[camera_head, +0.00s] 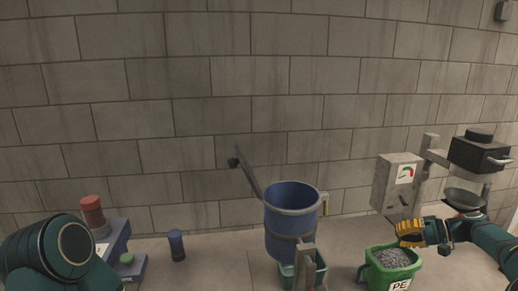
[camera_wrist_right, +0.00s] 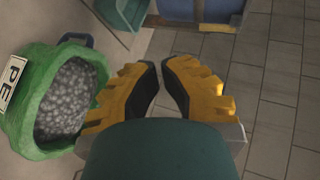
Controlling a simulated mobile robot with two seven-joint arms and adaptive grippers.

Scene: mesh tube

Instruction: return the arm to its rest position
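My right gripper (camera_head: 408,232) is at the right of the head view, its arm coming in from the right edge. It is above the back right rim of a green bin (camera_head: 377,279). In the wrist view its yellow fingers (camera_wrist_right: 160,66) come close together at the tips, with only a narrow gap and nothing held between them. A teal link of my left arm is at the lower left of the head view; my left gripper is out of view.
Grey granules (camera_head: 394,258) lie in the bin labelled PE. A blue cylindrical vessel (camera_head: 290,222) stands left of it, above a teal container (camera_head: 321,270). A grey box with a dial (camera_head: 397,184) and a black-topped device (camera_head: 478,153) are behind my right arm. A blue cylinder (camera_head: 176,245) stands left.

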